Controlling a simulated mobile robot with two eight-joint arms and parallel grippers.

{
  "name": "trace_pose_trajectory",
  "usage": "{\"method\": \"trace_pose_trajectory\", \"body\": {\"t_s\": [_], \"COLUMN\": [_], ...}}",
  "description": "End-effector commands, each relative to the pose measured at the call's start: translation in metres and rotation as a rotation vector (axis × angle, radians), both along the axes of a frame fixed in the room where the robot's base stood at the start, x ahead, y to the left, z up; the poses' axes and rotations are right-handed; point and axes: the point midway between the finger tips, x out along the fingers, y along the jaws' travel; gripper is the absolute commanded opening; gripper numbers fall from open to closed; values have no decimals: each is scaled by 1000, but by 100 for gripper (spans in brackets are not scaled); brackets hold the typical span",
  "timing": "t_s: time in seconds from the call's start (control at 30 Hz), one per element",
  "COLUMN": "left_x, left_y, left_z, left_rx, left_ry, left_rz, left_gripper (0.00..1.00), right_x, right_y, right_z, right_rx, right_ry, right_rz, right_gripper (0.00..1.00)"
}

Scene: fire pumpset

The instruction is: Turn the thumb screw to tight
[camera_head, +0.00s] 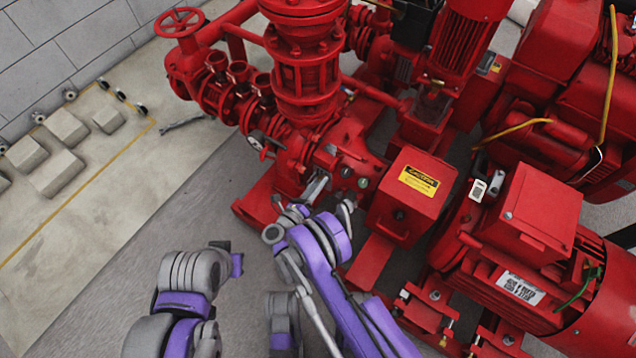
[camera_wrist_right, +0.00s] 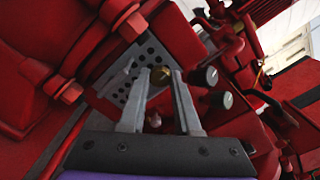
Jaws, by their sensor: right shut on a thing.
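The thumb screw (camera_wrist_right: 160,75) is a small brass-coloured knob in the right wrist view, on the red pump body in front of a perforated grey plate. My right gripper (camera_wrist_right: 159,79) has its two grey fingers on either side of the knob, shut on it at the fingertips. In the head view my right gripper (camera_head: 318,187) reaches the pump below the large red vertical flange; the thumb screw is not discernible there. Its turn angle cannot be told. My left arm shows at lower left in the head view, but its gripper is not discernible.
A red box with a yellow caution label (camera_head: 419,180) stands right of my right gripper in the head view. Red pipes and a handwheel (camera_head: 179,22) rise behind. Open floor (camera_head: 110,235) lies to the left.

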Motion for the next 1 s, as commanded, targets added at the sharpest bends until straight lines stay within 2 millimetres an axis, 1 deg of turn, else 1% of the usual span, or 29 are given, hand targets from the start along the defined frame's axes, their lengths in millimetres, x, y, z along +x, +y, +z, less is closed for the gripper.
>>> {"method": "trace_pose_trajectory", "body": {"t_s": [0.37,0.4,0.47,0.77,0.87,1.0], "left_x": [0,0,0,0,0,-1], "left_y": [0,0,0,0,0,0], "left_z": [0,0,0,0,2,6], "left_rx": [0,0,0,0,0,0], "left_ry": [0,0,0,0,0,0], "left_rz": [0,0,0,0,0,0], "left_gripper": [0,0,0,0,0,0], "right_x": [0,0,0,-1,-7,-27], "right_y": [1,1,1,1,6,20], "right_z": [0,0,0,0,0,1], "right_rx": [5,5,5,3,5,5], "right_ry": [-3,-3,-2,-2,-2,-3], "right_rz": [2,2,2,1,4,5], "right_gripper": [0,35,44,44,44,44]}}
